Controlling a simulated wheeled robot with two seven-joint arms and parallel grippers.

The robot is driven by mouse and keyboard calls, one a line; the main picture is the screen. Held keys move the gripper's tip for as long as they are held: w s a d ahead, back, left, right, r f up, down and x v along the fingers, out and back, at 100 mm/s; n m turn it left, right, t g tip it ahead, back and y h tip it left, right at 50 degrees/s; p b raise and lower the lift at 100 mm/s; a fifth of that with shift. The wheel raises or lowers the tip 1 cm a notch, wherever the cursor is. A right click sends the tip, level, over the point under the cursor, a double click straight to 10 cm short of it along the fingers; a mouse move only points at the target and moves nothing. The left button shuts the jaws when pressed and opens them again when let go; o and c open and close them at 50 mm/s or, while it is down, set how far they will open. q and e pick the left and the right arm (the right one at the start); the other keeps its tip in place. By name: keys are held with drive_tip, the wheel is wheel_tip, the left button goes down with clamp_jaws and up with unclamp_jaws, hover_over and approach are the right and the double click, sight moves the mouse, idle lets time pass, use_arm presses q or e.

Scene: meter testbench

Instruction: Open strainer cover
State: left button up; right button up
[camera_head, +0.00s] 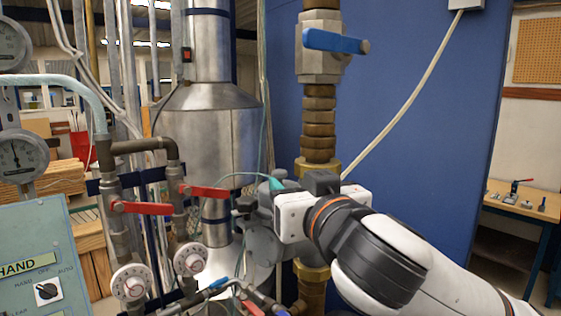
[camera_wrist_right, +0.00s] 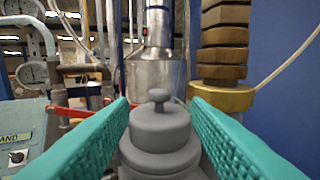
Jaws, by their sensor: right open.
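The strainer cover (camera_wrist_right: 160,130) is a grey stepped round cap with a small mushroom-shaped knob on top, seated on the strainer body. In the wrist view it stands between the two teal fingers of my right gripper (camera_wrist_right: 158,102). The fingers are spread apart, one on each side, with no clear contact on the cap. In the head view my right gripper (camera_head: 268,190) is at the grey strainer (camera_head: 262,244), beside the brass pipe. The gripper and wrist hide much of the strainer and its cover there. My left gripper is not in view.
The vertical brass pipe (camera_head: 319,130) with a blue-handled valve (camera_head: 335,42) rises close to the gripper. Red-handled valves (camera_head: 143,208), dials and pipes crowd the left. A metal tank (camera_head: 212,125) stands behind. A blue panel (camera_head: 420,120) fills the right background.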

sight(282, 175)
drive_tip(key=p+x, duration=0.2)
drive_tip(key=x, duration=0.4)
drive_tip(key=shift+w+a+p, duration=0.15)
drive_tip(key=shift+w+p, duration=0.15)
drive_tip(key=shift+w, duration=0.2)
drive_tip(key=shift+w+a+f, duration=0.1)
drive_tip(key=shift+f, duration=0.05)
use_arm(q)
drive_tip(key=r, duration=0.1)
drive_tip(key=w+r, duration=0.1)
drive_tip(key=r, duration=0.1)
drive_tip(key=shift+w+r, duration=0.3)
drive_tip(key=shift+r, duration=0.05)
use_arm(e)
clamp_jaws()
